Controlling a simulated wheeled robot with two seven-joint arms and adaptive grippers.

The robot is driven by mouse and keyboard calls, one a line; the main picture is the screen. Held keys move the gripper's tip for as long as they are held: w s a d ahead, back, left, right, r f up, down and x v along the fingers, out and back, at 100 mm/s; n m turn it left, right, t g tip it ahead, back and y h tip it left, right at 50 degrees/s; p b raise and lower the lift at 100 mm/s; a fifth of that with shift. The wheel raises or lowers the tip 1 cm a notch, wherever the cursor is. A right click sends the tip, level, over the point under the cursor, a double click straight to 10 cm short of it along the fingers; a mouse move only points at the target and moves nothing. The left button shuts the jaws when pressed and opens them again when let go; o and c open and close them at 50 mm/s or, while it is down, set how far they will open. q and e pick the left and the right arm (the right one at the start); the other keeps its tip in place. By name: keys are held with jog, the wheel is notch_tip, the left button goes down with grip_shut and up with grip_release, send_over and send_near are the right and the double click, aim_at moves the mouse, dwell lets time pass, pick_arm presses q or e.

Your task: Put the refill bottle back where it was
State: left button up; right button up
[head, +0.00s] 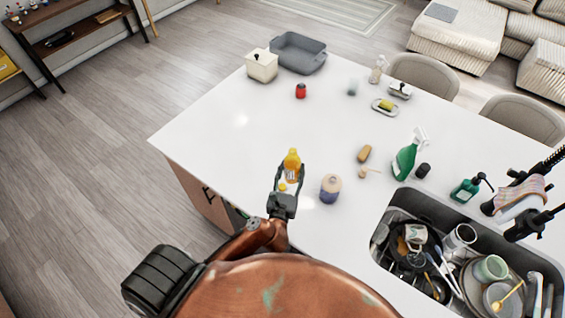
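A yellow-orange bottle (292,160) with a pale label, which looks like the refill bottle, appears upright at the near left part of the white counter. My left gripper (290,171) reaches it from the near side, with one finger on each side of it. Whether the fingers touch the bottle, and whether its base rests on the counter, I cannot tell. A small yellow thing (282,187) shows between the fingers, nearer the palm.
A purple-and-beige jar (330,188) stands close right of my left gripper. A brush (364,153), a green spray bottle (405,158) and a green pump bottle (466,189) are farther right. The sink (381,262) is full of dishes. The counter's left part is clear.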

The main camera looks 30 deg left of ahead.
pick_arm(q)
jog(key=shift+w+a+r, duration=0.15)
jog(key=shift+w+a, duration=0.1)
jog(key=w+a+f, duration=0.4)
jog(key=w+f, duration=0.1)
jog(key=w+a+f, duration=0.5)
jog(key=shift+a+b, duration=0.2)
jog(key=shift+b, duration=0.15)
jog(key=shift+f, duration=1.5)
jog(key=shift+b, duration=0.3)
jog(key=shift+f, duration=0.2)
jog(key=o, duration=1.3)
